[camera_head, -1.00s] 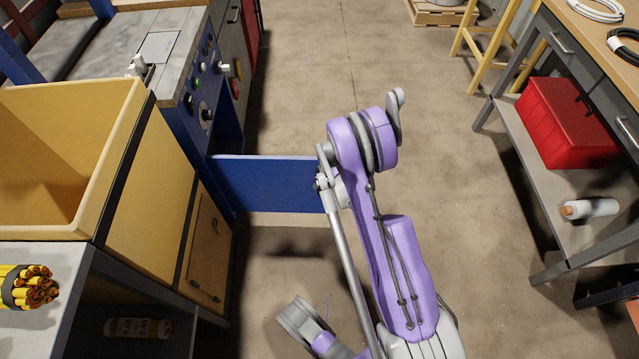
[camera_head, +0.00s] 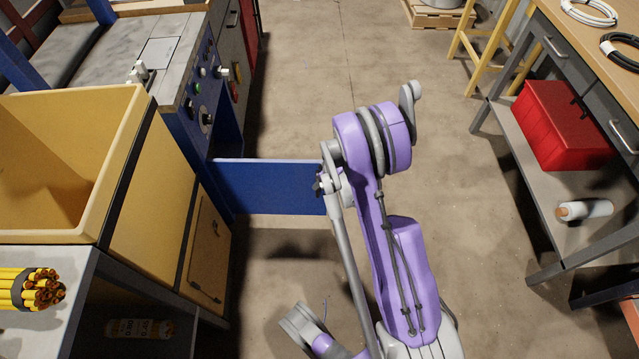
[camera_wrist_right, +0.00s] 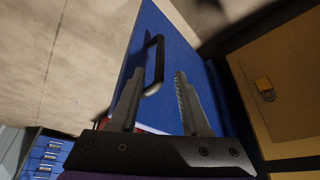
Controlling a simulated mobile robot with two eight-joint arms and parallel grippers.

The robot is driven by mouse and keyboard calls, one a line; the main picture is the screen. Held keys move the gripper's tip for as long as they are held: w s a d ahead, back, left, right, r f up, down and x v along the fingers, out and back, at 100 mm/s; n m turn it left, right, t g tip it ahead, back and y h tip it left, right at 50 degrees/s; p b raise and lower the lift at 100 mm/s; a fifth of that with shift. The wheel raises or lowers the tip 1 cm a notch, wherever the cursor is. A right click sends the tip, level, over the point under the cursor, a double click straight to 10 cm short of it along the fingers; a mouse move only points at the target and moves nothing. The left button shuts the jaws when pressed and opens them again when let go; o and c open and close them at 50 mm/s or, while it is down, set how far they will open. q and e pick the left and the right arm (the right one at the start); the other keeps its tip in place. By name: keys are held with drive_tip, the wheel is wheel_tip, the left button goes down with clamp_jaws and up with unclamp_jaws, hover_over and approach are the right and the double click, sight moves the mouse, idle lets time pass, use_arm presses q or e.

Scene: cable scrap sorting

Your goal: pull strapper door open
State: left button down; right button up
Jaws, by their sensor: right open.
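The strapper door is a blue panel (camera_head: 268,187) standing out from the machine across the aisle in the head view. The door also fills the middle of the right wrist view (camera_wrist_right: 178,50), with a black bar handle (camera_wrist_right: 158,62) on its face. My right gripper (camera_wrist_right: 160,78) is open, and the handle shows between its two fingers in that view. I cannot tell whether a finger touches the handle. In the head view my purple right arm reaches the door's free end and its fingers are hidden.
A yellow bin (camera_head: 128,165) stands left of the door, above a small yellow cabinet (camera_head: 205,250). The control panel (camera_head: 207,90) is behind the door. A workbench with a red box (camera_head: 562,125) on its shelf stands right. The floor between is clear.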

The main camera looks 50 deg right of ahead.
drive_tip(key=v, duration=0.4)
drive_tip(key=shift+r+p, duration=0.2)
drive_tip(key=shift+p, duration=0.2)
